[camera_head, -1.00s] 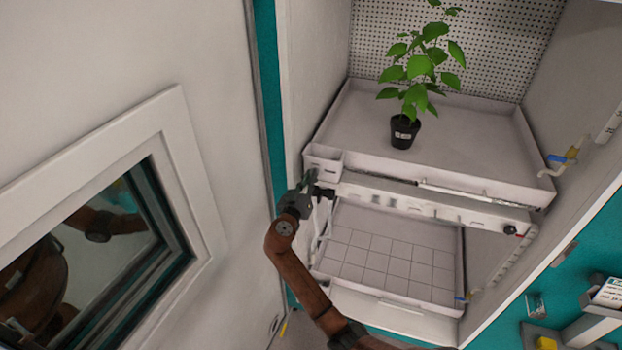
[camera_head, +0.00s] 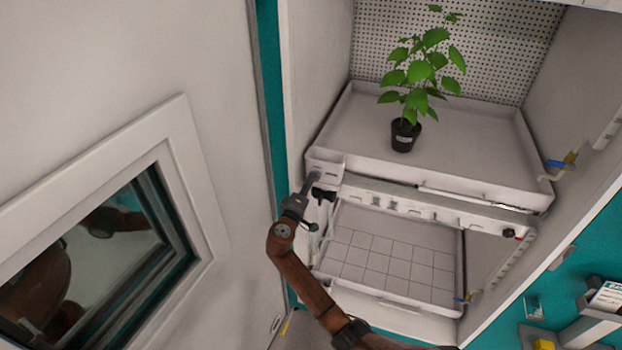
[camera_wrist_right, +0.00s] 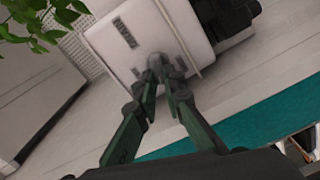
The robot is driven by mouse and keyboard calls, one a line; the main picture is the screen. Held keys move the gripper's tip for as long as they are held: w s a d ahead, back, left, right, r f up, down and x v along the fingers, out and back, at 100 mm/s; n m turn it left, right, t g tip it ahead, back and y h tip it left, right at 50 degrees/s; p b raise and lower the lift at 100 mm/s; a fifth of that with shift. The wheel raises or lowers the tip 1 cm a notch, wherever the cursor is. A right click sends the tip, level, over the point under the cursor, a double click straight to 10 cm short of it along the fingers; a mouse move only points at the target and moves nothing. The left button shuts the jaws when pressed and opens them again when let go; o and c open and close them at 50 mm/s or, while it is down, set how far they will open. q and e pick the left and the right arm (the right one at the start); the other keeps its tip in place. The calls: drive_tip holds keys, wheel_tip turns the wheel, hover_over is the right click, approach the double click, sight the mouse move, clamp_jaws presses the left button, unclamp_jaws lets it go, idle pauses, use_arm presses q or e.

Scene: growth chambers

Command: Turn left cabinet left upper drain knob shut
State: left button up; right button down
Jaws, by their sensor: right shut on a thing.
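My right gripper (camera_head: 313,181) is at the left front corner of the upper tray, at the small white box (camera_head: 325,164) fixed there. In the right wrist view its two fingers (camera_wrist_right: 161,76) are closed in on a small grey round knob (camera_wrist_right: 157,60) on the white box face. The fingers partly cover the knob, so its turn angle cannot be read. In the head view the gripper hides the knob. My left gripper is not in view.
A potted plant (camera_head: 404,136) stands on the upper tray (camera_head: 470,140). A lower gridded tray (camera_head: 385,262) sits beneath. The windowed white door (camera_head: 205,60) stands at left.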

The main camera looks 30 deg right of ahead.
drive_tip(key=shift+a+n+p, duration=0.1)
drive_tip(key=shift+n+p, duration=0.65)
drive_tip(key=shift+n, duration=0.95)
drive_tip(key=shift+f, duration=0.1)
drive_tip(key=c, duration=2)
unclamp_jaws()
drive_tip(key=shift+c, duration=0.2)
drive_tip(key=shift+f, duration=0.1)
drive_tip(key=v, duration=1.1)
drive_tip(key=shift+s+a, duration=0.3)
